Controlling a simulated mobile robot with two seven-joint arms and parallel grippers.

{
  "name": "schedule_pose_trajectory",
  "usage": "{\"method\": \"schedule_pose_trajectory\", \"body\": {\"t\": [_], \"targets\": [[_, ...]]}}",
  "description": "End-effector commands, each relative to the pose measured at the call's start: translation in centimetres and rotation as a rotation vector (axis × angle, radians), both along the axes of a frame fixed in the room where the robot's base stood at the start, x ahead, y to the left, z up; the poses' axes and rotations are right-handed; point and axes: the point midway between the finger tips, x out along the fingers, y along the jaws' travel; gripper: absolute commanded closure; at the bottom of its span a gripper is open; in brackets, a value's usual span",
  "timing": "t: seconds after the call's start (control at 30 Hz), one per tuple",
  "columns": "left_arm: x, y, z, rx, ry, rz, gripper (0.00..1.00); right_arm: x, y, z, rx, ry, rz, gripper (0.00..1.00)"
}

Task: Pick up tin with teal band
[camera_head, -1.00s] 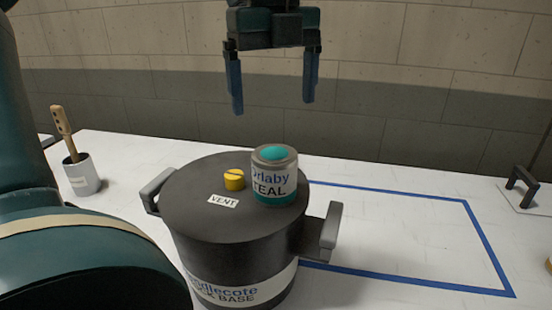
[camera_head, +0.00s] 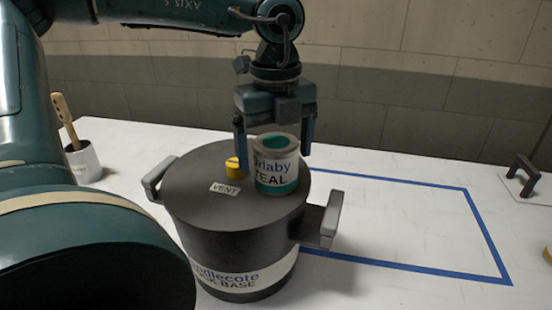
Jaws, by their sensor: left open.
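The tin with the teal band (camera_head: 276,172) stands upright on the lid of a large dark pot (camera_head: 190,205), toward the lid's right side. Its label reads "TEAL", and a teal disc shows on its top. My left gripper (camera_head: 274,150) is open, pointing down over the tin. Its two fingers are on the left and right of the tin's upper part. Whether either finger touches the tin cannot be told. My right gripper is not in view.
A yellow vent knob (camera_head: 233,168) sits on the lid just left of the tin, close to the left finger. The pot has grey side handles (camera_head: 331,220). Blue tape (camera_head: 420,272) outlines a clear area of table at right. A white cup (camera_head: 83,163) with a wooden tool stands at far left.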

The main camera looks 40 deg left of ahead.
Motion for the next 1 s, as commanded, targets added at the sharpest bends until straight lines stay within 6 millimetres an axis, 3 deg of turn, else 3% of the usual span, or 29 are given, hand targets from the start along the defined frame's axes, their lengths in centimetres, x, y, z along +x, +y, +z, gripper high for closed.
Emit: {"method": "schedule_pose_trajectory", "body": {"t": [0.1,0.37,1.0], "targets": [[-0.04,-0.02,-1.11,-0.001,0.000,0.000,0.10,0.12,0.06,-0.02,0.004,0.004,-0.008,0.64],[0.00,-0.01,-1.33,0.000,-0.002,0.001,0.11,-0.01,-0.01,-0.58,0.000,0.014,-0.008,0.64],[0.01,-0.02,-1.25,0.000,-0.003,0.001,0.62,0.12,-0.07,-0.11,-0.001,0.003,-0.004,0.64]]}}
